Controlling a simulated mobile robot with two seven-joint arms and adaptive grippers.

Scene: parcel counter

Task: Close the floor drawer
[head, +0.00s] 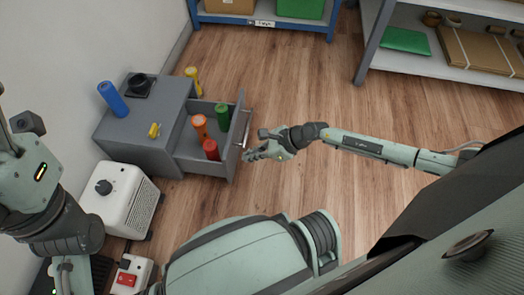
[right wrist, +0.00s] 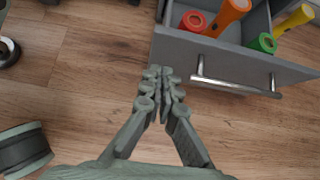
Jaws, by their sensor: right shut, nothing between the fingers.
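The grey floor drawer (head: 190,165) is pulled well out of its low cabinet (head: 138,135). An orange torch (head: 199,124), a red torch (head: 210,150) and a green torch (head: 222,114) stand in it. Its front carries a silver bar handle (head: 246,130), also seen in the right wrist view (right wrist: 235,87). My right gripper (head: 252,155) is shut and empty, just outside the drawer front near the handle. In the right wrist view its fingertips (right wrist: 159,72) are close to the front's left end, beside the handle; contact is unclear. My left gripper is not in view.
A yellow torch (head: 193,80) is behind the drawer. A white box-shaped appliance (head: 120,195) stands nearby. Wooden floor (head: 290,90) is clear beyond my right arm.

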